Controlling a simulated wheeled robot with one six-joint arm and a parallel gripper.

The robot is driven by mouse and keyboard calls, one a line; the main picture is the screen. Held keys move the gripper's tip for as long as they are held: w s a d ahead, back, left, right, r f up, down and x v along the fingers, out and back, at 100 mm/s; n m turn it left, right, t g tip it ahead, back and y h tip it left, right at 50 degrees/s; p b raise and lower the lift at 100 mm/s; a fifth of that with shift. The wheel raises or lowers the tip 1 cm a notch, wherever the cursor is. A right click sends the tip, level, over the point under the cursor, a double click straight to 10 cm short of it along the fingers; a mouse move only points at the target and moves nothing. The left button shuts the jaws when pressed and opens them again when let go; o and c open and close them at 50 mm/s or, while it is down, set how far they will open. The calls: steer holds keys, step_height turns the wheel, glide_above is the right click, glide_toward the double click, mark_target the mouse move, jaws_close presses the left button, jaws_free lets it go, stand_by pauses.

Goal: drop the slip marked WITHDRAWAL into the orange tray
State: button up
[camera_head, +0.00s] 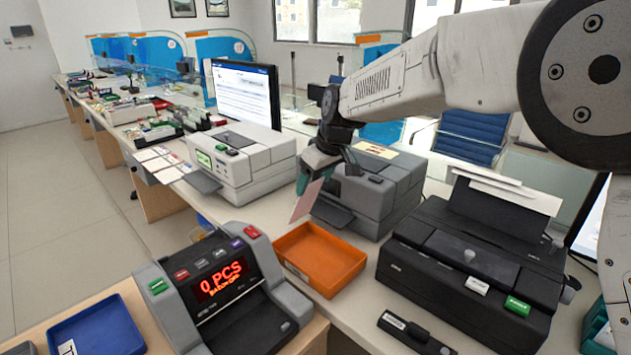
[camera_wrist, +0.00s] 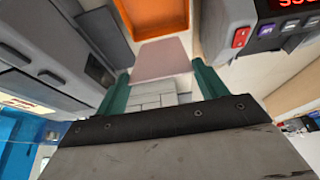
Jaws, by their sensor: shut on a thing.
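A pinkish slip (camera_head: 306,203) hangs from my gripper (camera_head: 314,178), tilted, above the counter. In the wrist view the slip (camera_wrist: 162,58) sits between the two green fingers of my gripper (camera_wrist: 161,80), which is shut on it. No marking can be read on the slip. The orange tray (camera_head: 322,258) lies on the counter below and slightly right of the slip in the head view. It looks empty. In the wrist view part of the tray (camera_wrist: 155,17) shows just beyond the slip's far edge. The slip is apart from the tray.
A counting machine (camera_head: 222,290) with a red display stands left of the tray. A black printer (camera_head: 475,260) stands to its right. A grey machine (camera_head: 372,185) is behind it, and a white machine (camera_head: 240,160) behind left. A blue tray (camera_head: 97,328) lies front left.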

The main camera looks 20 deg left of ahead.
step_height(320, 180, down, 10)
stand_by(1.1)
steer(key=o, duration=0.9)
steer(key=shift+r, duration=3.5)
